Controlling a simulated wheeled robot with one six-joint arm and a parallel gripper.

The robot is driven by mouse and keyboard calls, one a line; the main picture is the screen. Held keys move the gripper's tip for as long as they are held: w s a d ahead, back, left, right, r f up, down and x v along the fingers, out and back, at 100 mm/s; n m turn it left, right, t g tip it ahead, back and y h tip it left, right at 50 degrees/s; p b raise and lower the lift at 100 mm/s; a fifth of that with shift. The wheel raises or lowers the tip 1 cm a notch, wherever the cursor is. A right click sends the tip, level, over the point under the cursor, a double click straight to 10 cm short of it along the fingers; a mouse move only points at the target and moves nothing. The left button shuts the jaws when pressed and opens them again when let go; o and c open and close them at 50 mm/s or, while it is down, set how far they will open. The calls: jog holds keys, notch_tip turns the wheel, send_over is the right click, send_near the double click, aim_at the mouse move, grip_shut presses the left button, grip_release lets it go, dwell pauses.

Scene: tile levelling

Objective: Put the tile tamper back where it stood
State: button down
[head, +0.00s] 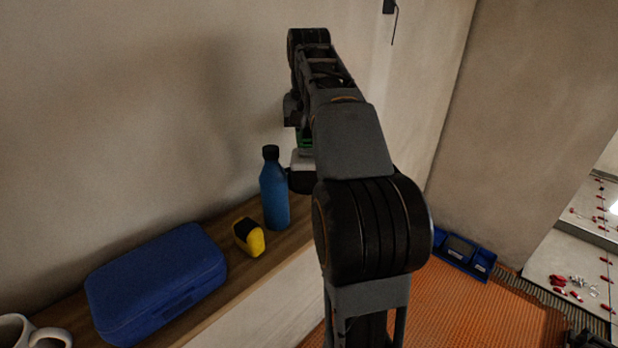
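The tile tamper seems to be the partly hidden tool just right of the blue bottle. Its pale grey body (301,161) shows, with a bit of green above and a dark pad below. My arm covers its right side. My gripper (296,112) is at the far end of my arm, right above the green part. Its fingertips are mostly hidden behind my arm, so I cannot see whether they are closed around the tool. I cannot tell whether the pad touches the wooden shelf (222,299).
On the shelf stand a blue bottle (274,192), a yellow-and-black tape measure (250,237), a blue case (157,284) and a white mug (30,332). A blue tray (464,254) lies on the orange mat (466,308). Red and pale small parts lie at the right.

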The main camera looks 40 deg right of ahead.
jog(key=shift+f, duration=3.7)
jog(key=shift+f+b, duration=0.15)
jog(key=shift+b, duration=0.15)
jog(key=c, duration=1.4)
grip_release()
jog(key=shift+f, duration=0.1)
jog(key=o, duration=0.5)
